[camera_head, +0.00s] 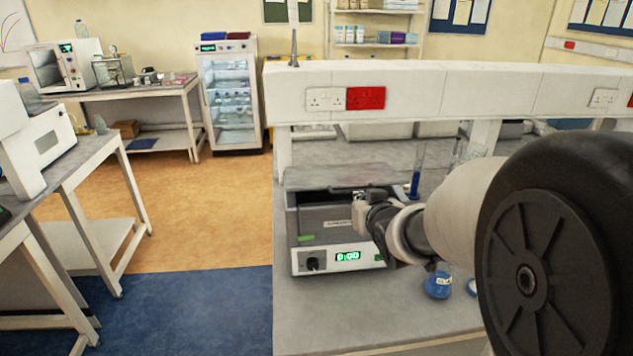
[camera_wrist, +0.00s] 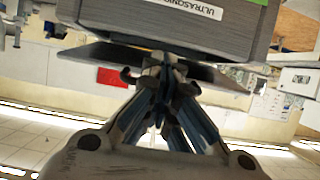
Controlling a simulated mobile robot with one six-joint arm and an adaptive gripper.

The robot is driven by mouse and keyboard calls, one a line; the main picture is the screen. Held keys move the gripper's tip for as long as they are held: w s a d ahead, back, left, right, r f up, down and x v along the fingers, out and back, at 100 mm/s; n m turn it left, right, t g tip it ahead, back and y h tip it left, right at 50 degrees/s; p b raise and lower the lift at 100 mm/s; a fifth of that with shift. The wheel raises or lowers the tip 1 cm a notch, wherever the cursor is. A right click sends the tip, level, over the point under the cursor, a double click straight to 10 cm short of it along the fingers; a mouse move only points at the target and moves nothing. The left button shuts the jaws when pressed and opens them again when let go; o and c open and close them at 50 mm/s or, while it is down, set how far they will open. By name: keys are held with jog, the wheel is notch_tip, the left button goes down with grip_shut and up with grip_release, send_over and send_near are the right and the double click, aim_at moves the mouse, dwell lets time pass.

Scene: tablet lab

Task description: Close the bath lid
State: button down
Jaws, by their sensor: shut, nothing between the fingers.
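The bath (camera_head: 322,220) is a grey box with a dial and a green 0:00 display on the bench. Its lid (camera_head: 325,175) is a flat grey plate over its top, with a dark gap showing below the front edge. A thin dark handle shows near that edge. My gripper (camera_head: 358,193) is at the lid's front, right of its middle. In the wrist view the bath body (camera_wrist: 165,20) is at the top, seen inverted, and the lid (camera_wrist: 95,52) is a dark plate beside it. My shut gripper (camera_wrist: 162,64) is against or close to the lid edge; contact is unclear.
A white socket rail (camera_head: 430,92) runs behind. Bench front left is clear.

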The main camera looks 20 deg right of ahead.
jog(key=shift+s+a+f+b, duration=0.1)
jog(key=shift+s+f+b, duration=0.1)
jog(key=shift+f+b, duration=1.1)
jog(key=shift+f+p, duration=0.25)
jog(key=shift+p, duration=0.05)
jog(key=shift+r, duration=0.15)
